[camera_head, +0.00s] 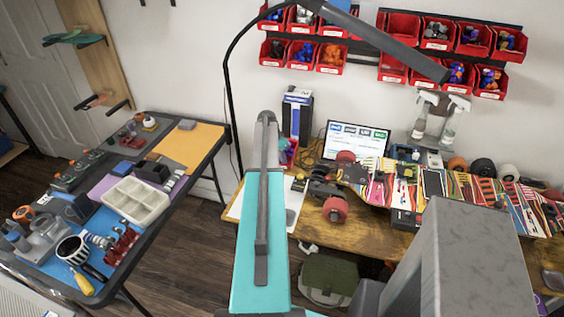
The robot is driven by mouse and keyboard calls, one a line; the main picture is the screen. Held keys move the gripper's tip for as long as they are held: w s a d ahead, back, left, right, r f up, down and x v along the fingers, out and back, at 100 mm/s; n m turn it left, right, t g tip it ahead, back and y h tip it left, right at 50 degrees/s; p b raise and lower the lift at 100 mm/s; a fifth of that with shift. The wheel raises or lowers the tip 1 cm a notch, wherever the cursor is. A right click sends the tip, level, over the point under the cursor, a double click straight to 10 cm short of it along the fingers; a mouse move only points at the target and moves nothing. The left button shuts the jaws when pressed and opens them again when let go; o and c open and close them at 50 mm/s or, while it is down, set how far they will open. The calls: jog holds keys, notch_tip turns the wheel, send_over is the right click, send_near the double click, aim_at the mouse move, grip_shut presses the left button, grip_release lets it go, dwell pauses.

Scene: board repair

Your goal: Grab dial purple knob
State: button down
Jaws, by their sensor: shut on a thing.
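My teal arm link with a grey bar reaches up the middle of the view, over the left end of the wooden workbench (310,228). My gripper's fingers do not show; the arm may hide them. I cannot make out a dial with a purple knob. A small purple and red thing (289,150) shows just right of the arm, near the back left of the bench, partly covered by the arm. I cannot tell what it is.
A skateboard with red wheels (335,209), a laptop (356,139) and a blue-white box (297,115) stand on the workbench. A dark side table (212,157) with tools and a white tray (136,200) is at left. A lamp arm (385,42) hangs overhead.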

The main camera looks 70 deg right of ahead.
notch_tip(320, 180, up, 10)
jog(key=b, duration=0.3)
dwell(0.7)
